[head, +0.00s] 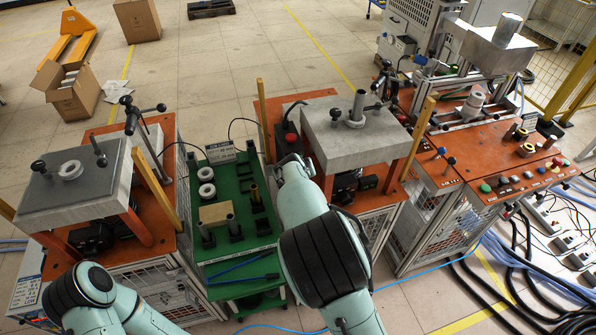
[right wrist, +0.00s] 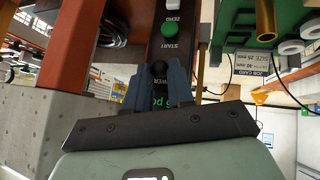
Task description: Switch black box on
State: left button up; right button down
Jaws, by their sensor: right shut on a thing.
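The black box (right wrist: 165,18) shows in the right wrist view as a dark panel with a white ZERO button (right wrist: 173,4), a green START button (right wrist: 170,29) and a black knob (right wrist: 158,69) at the POWER label. My right gripper (right wrist: 157,78) has its two dark fingers on either side of this knob, shut on it. In the head view the black box (head: 289,136) stands on the orange bench beside the middle grey block, and my right arm hides part of it and the fingertips. My left arm shows at the lower left, with its gripper out of view.
A green cart (head: 225,259) with white rings and dark posts stands left of my right arm. A grey block (head: 345,131) with a metal post lies right of the box. Orange benches stand on both sides. A yellow post (head: 263,115) rises close to the box.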

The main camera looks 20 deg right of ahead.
jog(key=c, duration=1)
grip_release()
pick_arm(q)
jog(key=shift+s+f+b, duration=1.05)
jog(key=shift+s+f, duration=0.35)
jog(key=shift+s, duration=0.05)
pick_arm(e)
jog(key=shift+v, duration=6.65)
jog(key=shift+w, duration=0.1)
